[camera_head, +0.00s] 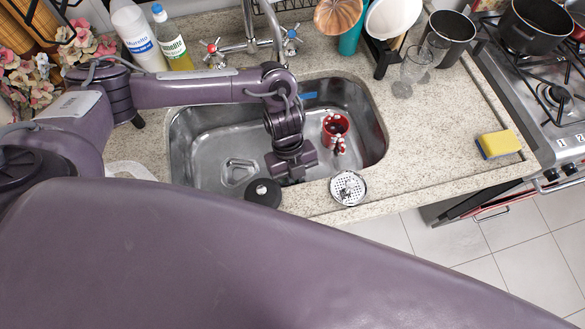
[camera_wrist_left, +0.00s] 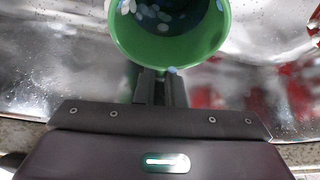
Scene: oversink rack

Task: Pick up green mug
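The green mug (camera_wrist_left: 172,45) fills the top middle of the left wrist view, its open rim towards the camera. Its inside is dark, with pale spots along the far wall. My left gripper (camera_wrist_left: 160,88) is at the near side of the mug. Its two fingers are close together and their tips go out of sight under the rim, where they appear shut on the mug's near side. In the head view my left gripper (camera_head: 290,172) is down in the sink, and the mug is hidden behind it. My right gripper is not in view.
The steel sink (camera_head: 205,165) surrounds the left gripper. A red mug (camera_head: 335,130) with white spots stands close to its right. A round strainer (camera_head: 348,188) and a dark round lid (camera_head: 262,193) lie by the front rim. Glasses (camera_head: 413,65) stand on the right counter.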

